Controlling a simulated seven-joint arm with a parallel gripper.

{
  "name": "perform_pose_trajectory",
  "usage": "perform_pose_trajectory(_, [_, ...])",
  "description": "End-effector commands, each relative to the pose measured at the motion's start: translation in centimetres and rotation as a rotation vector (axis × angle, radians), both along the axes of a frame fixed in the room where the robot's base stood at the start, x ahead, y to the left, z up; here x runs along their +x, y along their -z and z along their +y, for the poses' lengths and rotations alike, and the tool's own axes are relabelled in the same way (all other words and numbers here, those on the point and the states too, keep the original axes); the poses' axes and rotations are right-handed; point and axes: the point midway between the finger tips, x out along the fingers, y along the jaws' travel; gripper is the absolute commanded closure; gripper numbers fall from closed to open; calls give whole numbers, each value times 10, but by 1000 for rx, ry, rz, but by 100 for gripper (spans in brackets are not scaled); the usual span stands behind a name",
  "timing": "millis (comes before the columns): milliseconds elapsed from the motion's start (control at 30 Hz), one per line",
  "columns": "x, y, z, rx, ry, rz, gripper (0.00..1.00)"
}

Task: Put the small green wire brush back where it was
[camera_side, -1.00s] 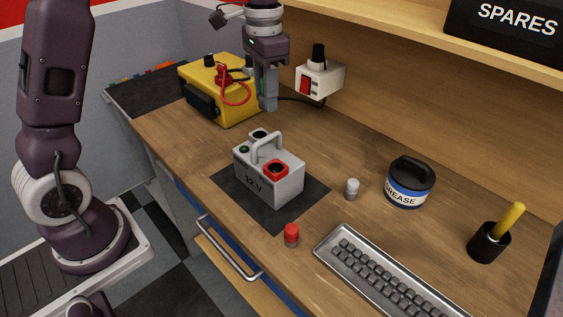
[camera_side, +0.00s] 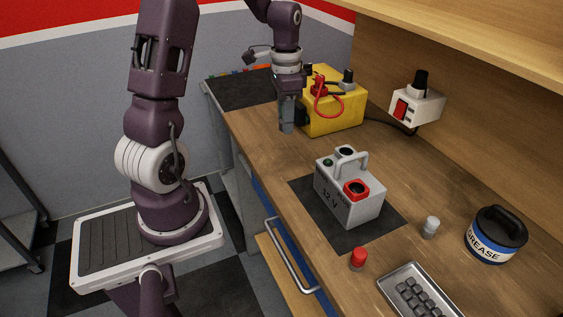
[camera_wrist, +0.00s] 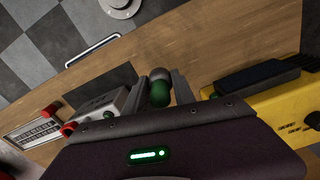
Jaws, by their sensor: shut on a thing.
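The small green wire brush (camera_wrist: 160,94) shows in the wrist view as a green rounded body with a grey end, between my two fingers. My gripper (camera_wrist: 161,90) is shut on it. In the side view my gripper (camera_side: 286,128) points down over the bench, in front of and left of the yellow box. The brush cannot be made out there, and its lower part is hidden in the wrist view.
The yellow box (camera_side: 335,112) with a red cable stands close to my gripper. A grey 12 V battery (camera_side: 340,205) sits on a dark mat (camera_side: 305,190). A red cap (camera_side: 358,259), a grey cap (camera_side: 431,226), a grease tub (camera_side: 493,240) and a keyboard (camera_side: 400,275) stand nearer. A dark mat (camera_side: 240,92) covers the far end.

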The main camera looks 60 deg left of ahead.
Motion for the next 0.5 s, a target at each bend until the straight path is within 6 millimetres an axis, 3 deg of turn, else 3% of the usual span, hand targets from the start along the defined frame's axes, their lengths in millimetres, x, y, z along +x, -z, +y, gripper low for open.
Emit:
perform_pose_trajectory(100, [-13, 16, 9, -3, -9, 4, 100])
perform_pose_trajectory(500, [-13, 97, 9, -3, -8, 3, 100])
